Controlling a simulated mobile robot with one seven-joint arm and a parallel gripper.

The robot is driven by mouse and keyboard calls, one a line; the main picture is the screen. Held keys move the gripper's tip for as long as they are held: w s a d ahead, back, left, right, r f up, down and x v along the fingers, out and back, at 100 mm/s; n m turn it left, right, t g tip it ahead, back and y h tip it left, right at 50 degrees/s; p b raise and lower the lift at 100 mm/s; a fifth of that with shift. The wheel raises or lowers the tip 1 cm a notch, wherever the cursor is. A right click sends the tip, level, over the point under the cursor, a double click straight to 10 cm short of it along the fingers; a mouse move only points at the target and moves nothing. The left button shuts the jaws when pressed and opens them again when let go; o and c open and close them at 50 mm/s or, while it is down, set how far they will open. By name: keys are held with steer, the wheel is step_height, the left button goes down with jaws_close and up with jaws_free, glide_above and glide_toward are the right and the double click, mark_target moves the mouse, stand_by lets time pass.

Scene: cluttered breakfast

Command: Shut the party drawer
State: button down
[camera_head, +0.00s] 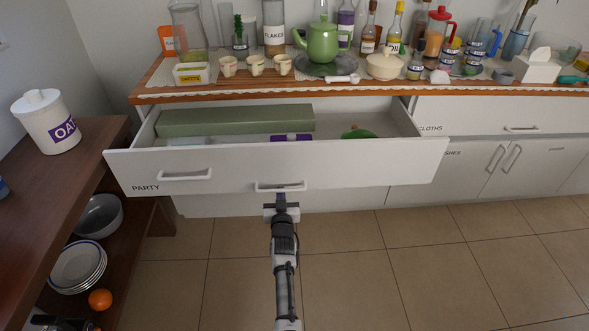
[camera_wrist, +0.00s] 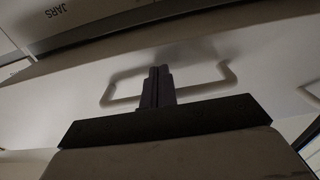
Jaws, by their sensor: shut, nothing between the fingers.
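The white party drawer (camera_head: 330,176) is pulled out from the cabinet, with the label PARTY at its lower left. It has a handle (camera_head: 184,176) at the left and another handle (camera_head: 280,187) near the middle. Inside lie a long green box (camera_head: 235,120), a purple item (camera_head: 291,137) and a green round item (camera_head: 358,133). My gripper (camera_head: 281,200) is shut and empty, just below and in front of the middle handle. In the wrist view, my closed fingers (camera_wrist: 158,78) overlap the handle (camera_wrist: 228,78); I cannot tell whether they touch it.
The wooden counter (camera_head: 150,92) above holds a green teapot (camera_head: 322,40), bottles and jars. A brown shelf unit (camera_head: 85,165) stands at the left with an oat jar (camera_head: 46,121), bowls and plates. A closed CLOTHS drawer (camera_head: 490,116) is at the right. The tiled floor (camera_head: 440,270) is clear.

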steer(key=shift+w+r, duration=0.15)
steer(key=shift+w, duration=0.1)
steer(key=shift+w+b, duration=0.45)
steer(key=shift+w, duration=0.3)
